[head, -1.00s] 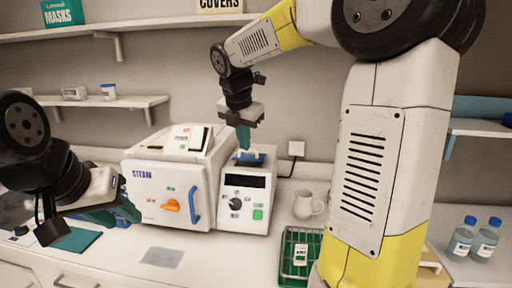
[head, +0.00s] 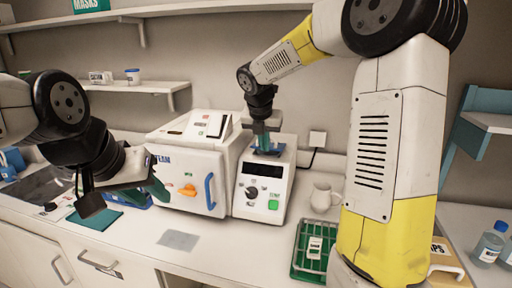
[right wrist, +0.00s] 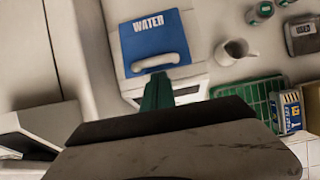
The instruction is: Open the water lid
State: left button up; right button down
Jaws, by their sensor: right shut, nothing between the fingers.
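The blue water lid (head: 268,151), with a white handle, lies on top of the white unit with a dark display. In the right wrist view the lid (right wrist: 148,33) is marked WATER, looks closed, and its white handle (right wrist: 160,61) runs across its near edge. My right gripper (head: 262,146) points down at the lid. Its green fingers (right wrist: 157,92) are shut and empty, close by the handle; I cannot tell if they touch it. My left gripper (head: 158,188) is in front of the sterilizer's left side; its finger gap is unclear.
The STEAM sterilizer (head: 190,175), with an orange knob and blue door handle, stands left of the water unit (head: 262,195). A white jug (head: 324,197) and a green rack (head: 305,262) are to the right. A grey mat (head: 178,240) lies on open counter in front.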

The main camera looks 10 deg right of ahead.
jog(key=shift+w+d+r, duration=0.15)
jog(key=shift+w+r, duration=0.2)
jog(key=shift+w+r, duration=0.1)
jog(key=shift+r, duration=0.05)
